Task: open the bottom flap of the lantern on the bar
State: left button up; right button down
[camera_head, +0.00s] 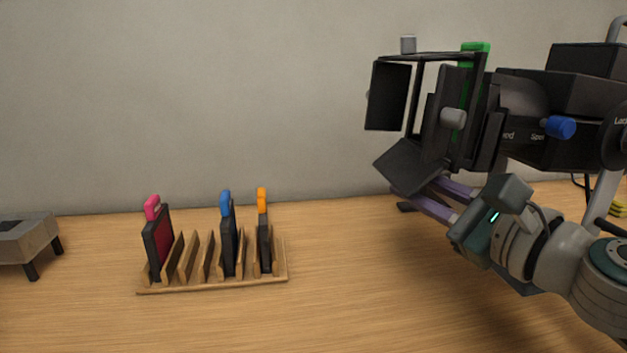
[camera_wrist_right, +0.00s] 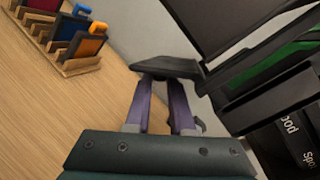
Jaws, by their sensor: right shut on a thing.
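The black lantern (camera_head: 585,95) hangs at the right in the head view, with a green-tabbed frame (camera_head: 475,48) at its front. Its bottom flap (camera_head: 408,165) slants outward and down from the lantern's front. In the right wrist view the flap (camera_wrist_right: 165,66) shows at the fingertips, seen nearly edge-on. My right gripper (camera_head: 415,188) reaches up from below right, its purple fingers shut on the flap's lower edge. In the wrist view its fingers (camera_wrist_right: 166,82) partly hide the contact. A side flap (camera_head: 387,95) stands at the left. My left gripper is not in view.
A wooden rack (camera_head: 215,286) on the table holds frames with pink (camera_head: 152,207), blue (camera_head: 225,202) and orange (camera_head: 262,200) tabs. A grey box on dark legs (camera_head: 28,240) stands at far left. The table between rack and arm is clear; a wall stands behind.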

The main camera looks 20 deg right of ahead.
aim_at(398, 181)
jog(key=shift+a, duration=0.1)
jog(key=m+b, duration=0.1)
jog(key=m, duration=0.1)
jog(key=a+m+t+b, duration=0.1)
jog(key=m, duration=0.1)
jog(key=m+b, duration=0.1)
jog(key=shift+w+a+r+m+t, duration=0.2)
jog(key=shift+a+r+m+t, duration=0.1)
jog(key=shift+r+m+t, duration=0.1)
jog(key=m, duration=0.1)
jog(key=m+h+b, duration=0.1)
jog(key=r+m+t, duration=0.1)
jog(key=m, duration=0.1)
jog(key=shift+w+a+h, duration=0.1)
jog(key=shift+a+h, duration=0.2)
jog(key=shift+h, duration=0.1)
jog(key=shift+a+r+m+h+b, duration=0.1)
jog(key=shift+r+m+h+b, duration=0.15)
jog(key=shift+m, duration=0.5)
jog(key=shift+a+r+m+h+b, duration=0.15)
jog(key=shift+r+m+h, duration=0.15)
jog(key=shift+m, duration=0.45)
jog(key=shift+d, duration=0.1)
jog(key=c, duration=0.8)
grip_release()
jog(key=shift+o, duration=0.2)
